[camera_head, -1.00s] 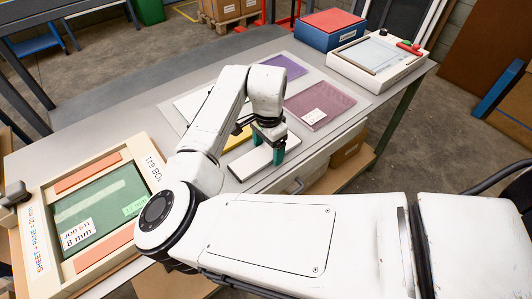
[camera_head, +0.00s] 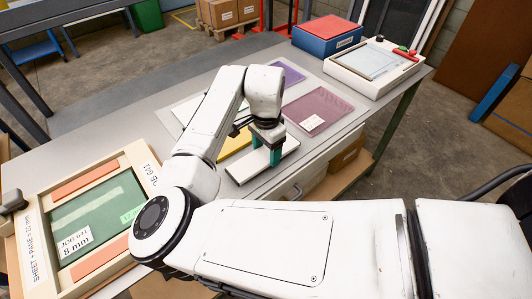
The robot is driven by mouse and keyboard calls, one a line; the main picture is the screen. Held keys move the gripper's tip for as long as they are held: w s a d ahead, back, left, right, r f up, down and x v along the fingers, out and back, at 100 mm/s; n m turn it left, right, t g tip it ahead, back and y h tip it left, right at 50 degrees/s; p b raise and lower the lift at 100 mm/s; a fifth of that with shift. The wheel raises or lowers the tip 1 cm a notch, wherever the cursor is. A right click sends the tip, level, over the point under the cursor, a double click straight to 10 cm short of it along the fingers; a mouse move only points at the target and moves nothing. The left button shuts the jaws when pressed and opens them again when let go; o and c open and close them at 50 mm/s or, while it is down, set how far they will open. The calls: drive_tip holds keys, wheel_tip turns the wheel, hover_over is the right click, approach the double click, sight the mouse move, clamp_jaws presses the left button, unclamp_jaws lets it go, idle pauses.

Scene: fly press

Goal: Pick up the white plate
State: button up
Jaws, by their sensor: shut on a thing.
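A pale white plate (camera_head: 236,169) lies at the front edge of the bench, beneath my gripper. My gripper (camera_head: 267,150) points down with its teal fingers at the plate and is shut on it. The near finger shows in front of the plate's middle; the far finger is partly hidden by the wrist. I cannot tell whether the plate is clear of the bench top.
A yellow plate (camera_head: 237,143), a mauve plate (camera_head: 318,108) and a purple plate (camera_head: 291,72) lie close by. A framed green panel (camera_head: 98,215) is at left. A blue-and-red box (camera_head: 328,34) and a white control box (camera_head: 378,65) stand at the back right.

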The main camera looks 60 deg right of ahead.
drive_tip(key=s+a+r+b, duration=0.1)
drive_tip(key=s+a+r, duration=0.8)
drive_tip(key=s+r, duration=0.1)
drive_tip(key=shift+s+r, duration=0.35)
drive_tip(key=shift+r, duration=0.35)
drive_tip(key=shift+a, duration=0.1)
